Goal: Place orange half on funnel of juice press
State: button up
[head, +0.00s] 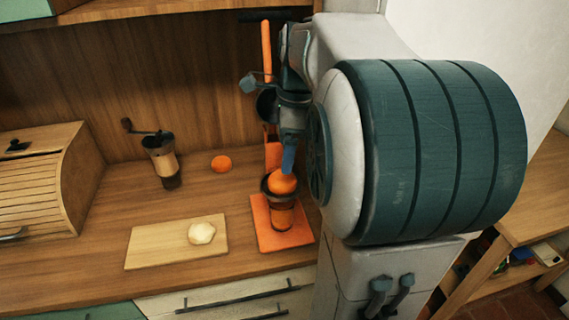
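The juice press stands at the counter's right side, with an orange base (262,237), an upright orange column (266,52) and a dark-rimmed funnel (266,187) over a cup-like container (282,217). An orange half (283,184) is at the funnel's mouth, its rounded top showing above the rim. My gripper (287,163) points down with a blue fingertip right at the top of this orange half. The second finger is not clear, so I cannot tell whether it grips the fruit. Whether the half rests fully on the funnel is hidden.
Another orange piece (221,163) lies on the counter behind the press's left side. A cutting board (150,252) holds a pale round item (201,233). A coffee grinder (163,160) and a wooden bread box (50,180) stand left. My arm hides the area right of the press.

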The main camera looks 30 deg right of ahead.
notch_tip(320, 180, up, 4)
jog(key=s+a+f+n+t, duration=0.1)
jog(key=s+a+f+n, duration=0.4)
jog(key=n, duration=0.6)
jog(key=s+a+f+n+t+h, duration=0.1)
jog(key=s+a+f+n, duration=0.5)
jog(key=n, duration=0.6)
notch_tip(320, 180, down, 2)
jog(key=shift+s+a+f, duration=0.15)
jog(key=shift+s+a, duration=0.15)
jog(key=shift+a, duration=0.6)
